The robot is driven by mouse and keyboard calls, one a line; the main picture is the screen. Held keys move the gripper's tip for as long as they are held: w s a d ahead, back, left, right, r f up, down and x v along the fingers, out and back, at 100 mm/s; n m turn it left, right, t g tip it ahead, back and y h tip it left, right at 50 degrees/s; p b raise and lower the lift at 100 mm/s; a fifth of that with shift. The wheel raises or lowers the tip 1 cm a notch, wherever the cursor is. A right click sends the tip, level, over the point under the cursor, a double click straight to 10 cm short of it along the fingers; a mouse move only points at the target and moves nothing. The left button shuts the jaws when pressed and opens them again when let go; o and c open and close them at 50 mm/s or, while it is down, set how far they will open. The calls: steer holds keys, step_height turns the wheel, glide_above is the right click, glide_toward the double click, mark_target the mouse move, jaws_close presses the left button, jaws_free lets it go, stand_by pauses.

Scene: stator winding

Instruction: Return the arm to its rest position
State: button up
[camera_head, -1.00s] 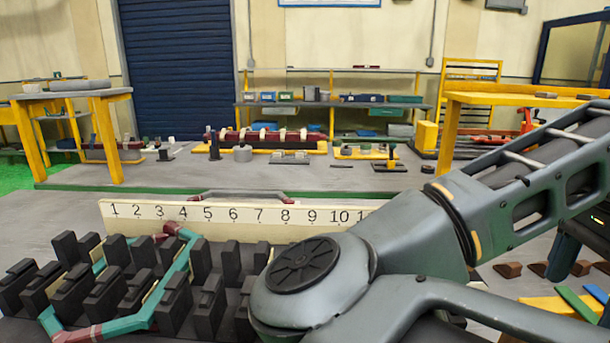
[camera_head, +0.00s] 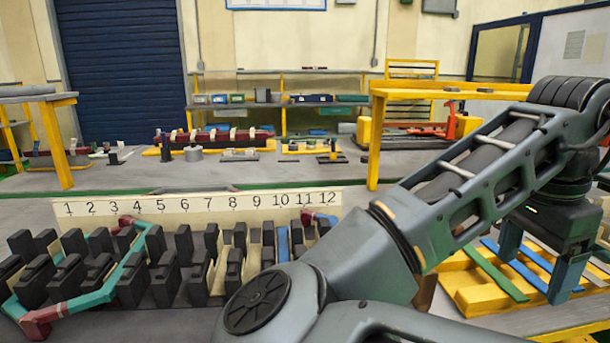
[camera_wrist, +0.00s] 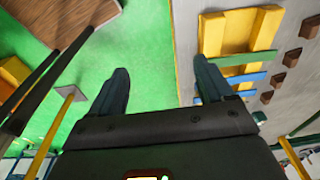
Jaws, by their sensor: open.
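My gripper (camera_head: 537,268) is at the right of the head view, pointing down with its two blue fingers apart and nothing between them. It hangs over or just in front of a yellow rack with green and blue strips; I cannot tell the height. In the wrist view, my gripper (camera_wrist: 160,72) is open and empty, with green floor and grey tabletop beyond it. The black stator blocks (camera_head: 165,280) stand at the lower left, clear of the fingers. A teal coil with dark red ends (camera_head: 95,298) lies among them. My arm hides part of the stator's right side.
A white strip numbered 1 to 12 (camera_head: 200,208) stands behind the stator. The yellow rack (camera_head: 478,292) holds several strips; it also shows in the wrist view (camera_wrist: 238,32), near small brown blocks (camera_wrist: 292,57). A yellow table (camera_head: 375,140) stands further back.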

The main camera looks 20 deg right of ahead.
steer(key=d+r+n+t+h, duration=0.1)
steer(key=d+r+n+h, duration=0.15)
steer(key=d+h, duration=0.4)
steer(key=d+r+n+t+h, duration=0.1)
steer(key=d+n+h, duration=0.3)
steer(key=d+h, duration=0.25)
steer(key=w+a+f+n+t+y, duration=0.25)
steer(key=a+f+n+t, duration=0.45)
steer(key=a+n+t, duration=0.35)
steer(key=s+a+f+n+t+y, duration=0.3)
steer(key=s+a+f+n+y, duration=0.1)
steer(key=a+f+n+y, duration=0.3)
steer(key=s+a+f+m+y, duration=0.1)
steer(key=s+a+f+y, duration=0.1)
steer(key=s+a, duration=0.6)
steer(key=s+a+f+m+y, duration=0.1)
steer(key=s+a+f+y, duration=0.2)
steer(key=s+a, duration=0.5)
steer(key=s, duration=0.5)
steer(key=shift+a+m, duration=0.25)
steer(key=shift+m, duration=0.15)
steer(key=shift+g, duration=0.25)
